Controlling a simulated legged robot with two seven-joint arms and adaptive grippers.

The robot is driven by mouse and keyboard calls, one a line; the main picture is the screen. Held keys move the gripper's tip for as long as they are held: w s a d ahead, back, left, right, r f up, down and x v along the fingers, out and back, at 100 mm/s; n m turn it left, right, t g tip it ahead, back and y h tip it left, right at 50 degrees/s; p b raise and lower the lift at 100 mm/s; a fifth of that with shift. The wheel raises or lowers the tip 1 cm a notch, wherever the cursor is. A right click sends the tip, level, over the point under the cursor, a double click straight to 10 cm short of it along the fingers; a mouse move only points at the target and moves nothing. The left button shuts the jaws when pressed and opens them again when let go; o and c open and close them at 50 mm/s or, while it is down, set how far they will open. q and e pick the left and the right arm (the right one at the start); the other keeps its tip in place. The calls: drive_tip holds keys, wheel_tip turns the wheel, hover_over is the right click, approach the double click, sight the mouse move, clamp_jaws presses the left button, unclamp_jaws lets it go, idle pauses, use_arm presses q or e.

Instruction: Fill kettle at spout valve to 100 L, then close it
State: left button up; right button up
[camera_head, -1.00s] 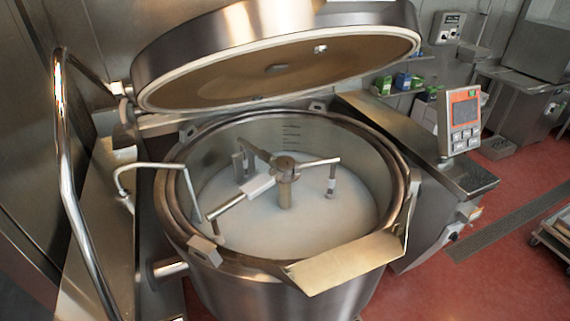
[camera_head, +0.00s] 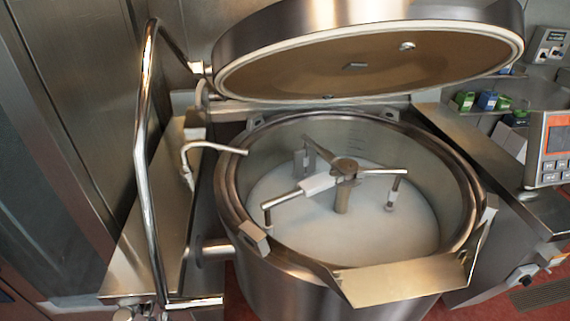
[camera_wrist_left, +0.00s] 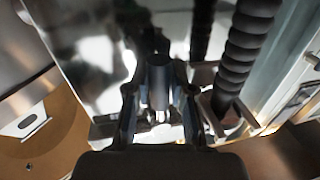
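The large steel kettle (camera_head: 232,205) stands open in the head view, with pale liquid (camera_head: 310,225) under its mixing arm (camera_head: 345,170). Marks (camera_head: 357,142) show high on its inner back wall, too small to read. The thin bent spout (camera_head: 215,147) reaches from the left, with its tip over the kettle's left rim; no stream shows below it. I cannot make out the spout valve with certainty. My left gripper (camera_wrist_left: 160,100) shows in the left wrist view with its fingers apart; a grey cylinder is between or behind them. Contact is unclear. My right gripper is not in view.
The round lid (camera_head: 370,70) is raised behind the kettle. A tall bent steel bar (camera_head: 146,150) stands at the left. The control panel (camera_head: 555,150) is cut by the right edge. A ribbed black hose (camera_wrist_left: 245,50) runs near my left gripper.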

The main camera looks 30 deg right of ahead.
use_arm(q)
drive_tip(key=o, duration=0.5)
drive_tip(key=shift+a, duration=0.3)
drive_tip(key=shift+a, duration=0.1)
drive_tip(key=s+p, duration=0.1)
drive_tip(key=s, duration=0.1)
drive_tip(key=s+p, duration=0.1)
drive_tip(key=s, duration=0.1)
drive_tip(key=s+p, duration=0.1)
drive_tip(key=s, duration=0.2)
drive_tip(key=shift+a, duration=0.4)
drive_tip(key=shift+f, duration=0.1)
